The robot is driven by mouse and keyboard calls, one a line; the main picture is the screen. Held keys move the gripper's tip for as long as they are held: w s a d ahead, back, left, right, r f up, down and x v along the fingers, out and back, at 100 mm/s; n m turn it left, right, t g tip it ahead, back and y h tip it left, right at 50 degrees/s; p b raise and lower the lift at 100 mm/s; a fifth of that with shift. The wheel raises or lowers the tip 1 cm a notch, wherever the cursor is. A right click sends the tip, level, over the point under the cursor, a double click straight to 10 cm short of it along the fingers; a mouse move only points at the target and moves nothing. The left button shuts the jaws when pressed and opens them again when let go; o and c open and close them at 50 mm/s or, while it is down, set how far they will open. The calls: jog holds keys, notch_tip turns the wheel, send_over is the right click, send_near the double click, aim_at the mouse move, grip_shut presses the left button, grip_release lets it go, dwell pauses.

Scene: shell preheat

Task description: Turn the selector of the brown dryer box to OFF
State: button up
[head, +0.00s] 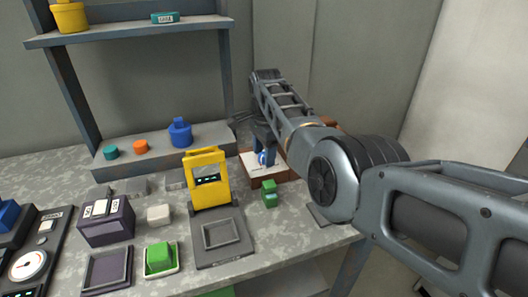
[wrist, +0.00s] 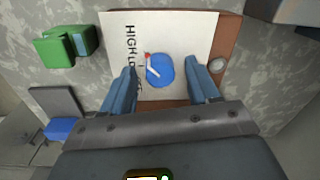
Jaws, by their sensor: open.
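The brown dryer box (head: 262,181) stands at the back right of the bench, with a white top panel. In the wrist view the dryer box (wrist: 228,35) shows a round blue selector (wrist: 161,70) with a white pointer whose red tip faces up-left, towards the panel's printing. "HIGH" is readable there, followed by partly hidden letters; I cannot read OFF. My gripper (wrist: 160,68) is open over the panel, one finger on each side of the selector, with gaps visible. In the head view my gripper (head: 264,152) is above the box, and my arm covers part of it.
A green block (head: 269,194) stands just in front of the dryer box; it also shows in the wrist view (wrist: 62,46). A yellow stand (head: 207,163) with a grey tray (head: 222,233) is to the left. A purple box (head: 106,226) stands farther left.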

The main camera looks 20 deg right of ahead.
jog(key=c, duration=1)
jog(key=shift+c, duration=0.2)
jog(key=shift+n, duration=0.3)
jog(key=n, duration=0.3)
jog(key=shift+n, duration=0.3)
jog(key=n, duration=0.4)
jog(key=shift+n+b, duration=0.3)
jog(key=shift+b, duration=0.1)
jog(key=n+b, duration=0.1)
jog(key=n, duration=0.3)
jog(key=shift+f+n, duration=0.1)
jog(key=shift+n, duration=0.2)
jog(key=shift+n+g+b, duration=0.4)
jog(key=shift+n+b, duration=0.25)
jog(key=shift+n, duration=1.65)
